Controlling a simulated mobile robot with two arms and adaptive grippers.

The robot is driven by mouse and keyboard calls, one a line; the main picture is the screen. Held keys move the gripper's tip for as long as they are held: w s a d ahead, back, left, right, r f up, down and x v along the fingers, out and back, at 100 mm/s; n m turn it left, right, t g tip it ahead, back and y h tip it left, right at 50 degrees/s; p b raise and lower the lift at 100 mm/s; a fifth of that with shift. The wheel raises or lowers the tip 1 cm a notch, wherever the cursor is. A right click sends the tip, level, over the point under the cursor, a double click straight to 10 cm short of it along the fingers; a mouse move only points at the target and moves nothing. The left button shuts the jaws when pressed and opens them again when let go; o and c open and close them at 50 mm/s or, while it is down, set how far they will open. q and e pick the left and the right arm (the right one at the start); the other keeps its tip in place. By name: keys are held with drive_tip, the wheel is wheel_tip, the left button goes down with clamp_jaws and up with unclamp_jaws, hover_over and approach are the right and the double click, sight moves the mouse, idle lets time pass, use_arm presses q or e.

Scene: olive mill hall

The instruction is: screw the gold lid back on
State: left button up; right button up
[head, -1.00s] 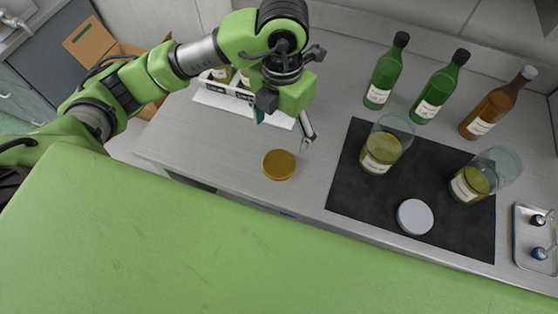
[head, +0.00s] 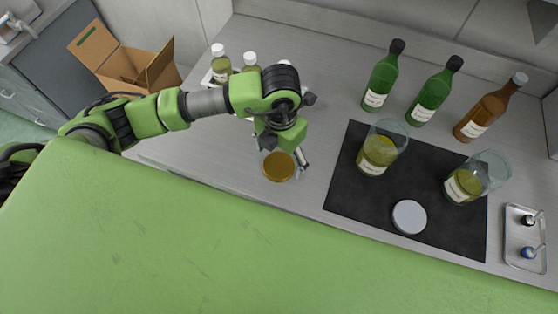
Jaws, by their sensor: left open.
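The gold lid (head: 279,167) lies flat on the grey counter, left of the dark mat. My left gripper (head: 282,160) is open right at the lid. One finger shows beside the lid's right edge; the other finger is mostly hidden, so I cannot tell whether it touches. Two lidless glass jars with yellow-green contents and white labels stand on the mat: the left jar (head: 376,155) and the right jar (head: 465,184). A white lid (head: 409,217) lies on the mat in front of and between them. My right gripper is out of view.
Two green bottles (head: 382,80) (head: 435,92) and a brown bottle (head: 489,108) stand behind the dark mat (head: 345,190). A metal tray (head: 524,262) with small items is at the right. White-capped bottles (head: 220,66) stand behind my arm. An open cardboard box (head: 127,67) is at the left.

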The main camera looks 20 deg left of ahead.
use_arm(q)
drive_tip(key=shift+f, duration=1.2)
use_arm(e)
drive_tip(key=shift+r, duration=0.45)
use_arm(q)
drive_tip(key=c, duration=1)
drive_tip(key=shift+r, duration=0.1)
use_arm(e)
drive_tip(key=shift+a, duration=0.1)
use_arm(q)
drive_tip(key=shift+r, duration=0.55)
drive_tip(key=s+d+r+b, duration=0.1)
drive_tip(key=s+d+r, duration=0.1)
drive_tip(key=d+r, duration=0.2)
drive_tip(key=s+d+r+b, duration=0.2)
drive_tip(key=s+d+r, duration=0.1)
drive_tip(key=d+r, duration=0.1)
drive_tip(key=s+d+r+b, duration=0.2)
drive_tip(key=d+r, duration=0.1)
drive_tip(key=d, duration=0.1)
drive_tip(key=shift+s+r, duration=0.25)
drive_tip(key=shift+r, duration=0.15)
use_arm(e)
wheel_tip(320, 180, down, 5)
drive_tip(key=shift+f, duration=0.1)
use_arm(q)
drive_tip(key=shift+a, duration=0.1)
